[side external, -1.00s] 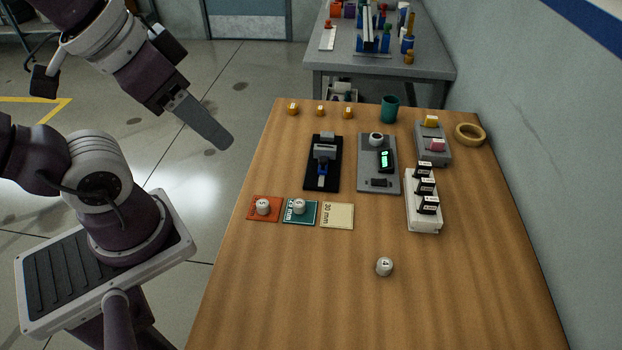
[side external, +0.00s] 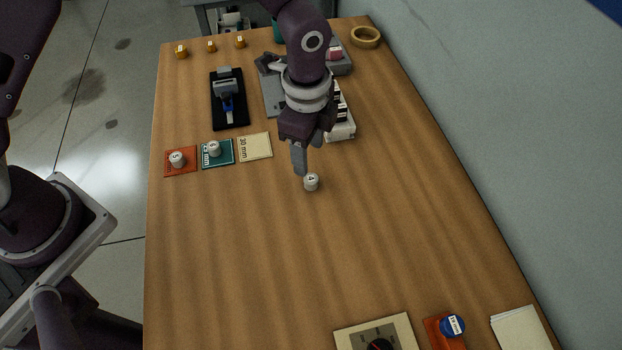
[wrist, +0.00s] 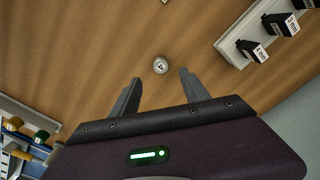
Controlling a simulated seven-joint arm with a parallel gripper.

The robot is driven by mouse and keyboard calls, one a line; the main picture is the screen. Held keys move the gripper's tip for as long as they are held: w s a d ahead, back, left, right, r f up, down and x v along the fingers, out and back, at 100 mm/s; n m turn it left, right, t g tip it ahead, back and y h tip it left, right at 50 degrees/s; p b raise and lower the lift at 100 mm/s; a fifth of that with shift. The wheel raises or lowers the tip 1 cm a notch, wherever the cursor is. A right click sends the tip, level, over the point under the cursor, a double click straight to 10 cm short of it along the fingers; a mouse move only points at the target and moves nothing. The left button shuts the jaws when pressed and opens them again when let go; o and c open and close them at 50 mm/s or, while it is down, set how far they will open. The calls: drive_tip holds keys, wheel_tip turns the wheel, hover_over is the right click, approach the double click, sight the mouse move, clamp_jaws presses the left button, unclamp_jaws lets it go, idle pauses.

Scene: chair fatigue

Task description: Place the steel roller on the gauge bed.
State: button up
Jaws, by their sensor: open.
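A small pale metallic roller marked 4 (side external: 311,182) stands on the bare wood of the table, and it also shows in the wrist view (wrist: 160,65). My gripper (side external: 300,168) is beside it in the side view, pointing down. In the wrist view my gripper (wrist: 158,92) is open and empty, with the roller ahead of the gap between its fingertips. A grey plate device (side external: 272,92), perhaps the gauge, is partly hidden behind my arm. A black device with a blue part (side external: 228,98) stands left of it; I cannot tell which has the gauge bed.
Two similar rollers stand on an orange card (side external: 180,168) and a teal card (side external: 217,159), beside an empty cream card (side external: 255,148). A white rack with black blocks (side external: 341,125) is right of my arm. A dial panel (side external: 376,335) is at the front. The middle table is clear.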

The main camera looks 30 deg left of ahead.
sight(311, 178)
drive_tip(key=f, duration=0.8)
drive_tip(key=shift+w+d+f, duration=0.15)
drive_tip(key=shift+d+f, duration=0.05)
drive_tip(key=shift+f, duration=0.15)
clamp_jaws()
